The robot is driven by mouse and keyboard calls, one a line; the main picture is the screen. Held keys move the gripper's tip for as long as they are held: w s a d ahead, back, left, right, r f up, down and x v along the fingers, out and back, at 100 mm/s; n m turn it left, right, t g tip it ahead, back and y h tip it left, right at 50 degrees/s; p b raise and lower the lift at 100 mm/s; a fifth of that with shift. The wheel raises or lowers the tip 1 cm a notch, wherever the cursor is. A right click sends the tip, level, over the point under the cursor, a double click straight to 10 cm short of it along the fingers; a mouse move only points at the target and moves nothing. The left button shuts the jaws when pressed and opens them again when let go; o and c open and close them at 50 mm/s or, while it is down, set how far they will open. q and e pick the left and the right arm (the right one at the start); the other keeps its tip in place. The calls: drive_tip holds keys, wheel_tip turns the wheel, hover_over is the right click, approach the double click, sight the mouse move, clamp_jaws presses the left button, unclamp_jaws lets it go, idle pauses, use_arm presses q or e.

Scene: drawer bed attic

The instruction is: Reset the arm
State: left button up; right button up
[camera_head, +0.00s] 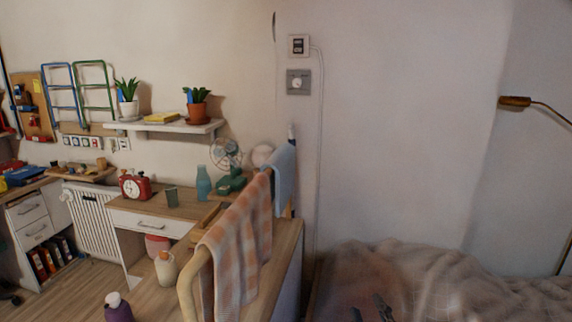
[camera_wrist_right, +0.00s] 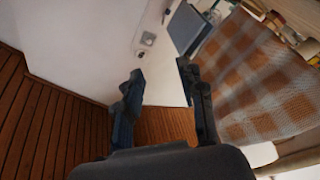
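My right gripper (camera_head: 369,311) shows only by its dark fingertips at the bottom edge of the head view, in front of the rumpled bedding. In the right wrist view the two dark fingers of this gripper (camera_wrist_right: 160,72) stand apart with nothing between them. The rest of the right arm is out of the head view. My left gripper and left arm do not show in either view.
Left of the right gripper, a checkered towel (camera_head: 232,246) hangs on a rail by a wooden-topped cabinet; the towel also shows in the right wrist view (camera_wrist_right: 262,85). Bedding (camera_head: 425,275) lies at lower right. A brass lamp (camera_head: 515,101) stands at right.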

drive_tip(key=s+d+f+m+g+h, duration=0.2)
drive_tip(key=s+d+f+m+g, duration=0.2)
drive_tip(key=f, duration=0.3)
drive_tip(key=s+d+f+m+g+h, duration=0.25)
drive_tip(key=s+f+g, duration=0.2)
drive_tip(key=f, duration=0.25)
drive_tip(key=s+a+f+m+g+y, duration=0.1)
drive_tip(key=s+f+g, duration=0.35)
drive_tip(key=s, duration=0.35)
drive_tip(key=s+a+f+m+g+y, duration=0.1)
drive_tip(key=s+f+g+y, duration=0.15)
drive_tip(key=s+f, duration=0.4)
drive_tip(key=s+f+g, duration=0.2)
drive_tip(key=s+f, duration=0.1)
drive_tip(key=f, duration=2.1)
drive_tip(key=s+d+f, duration=0.1)
drive_tip(key=s+f, duration=0.6)
drive_tip(key=f, duration=0.3)
drive_tip(key=shift+s+d+f+n+g+h, duration=0.25)
drive_tip(key=shift+s+d+n+g+h, duration=0.05)
drive_tip(key=shift+n+g+h, duration=0.1)
drive_tip(key=shift+o, duration=0.5)
drive_tip(key=s+d+f, duration=0.1)
drive_tip(key=s+f, duration=0.4)
drive_tip(key=s, duration=0.4)
drive_tip(key=shift+d+f, duration=0.2)
drive_tip(key=shift+d, duration=0.2)
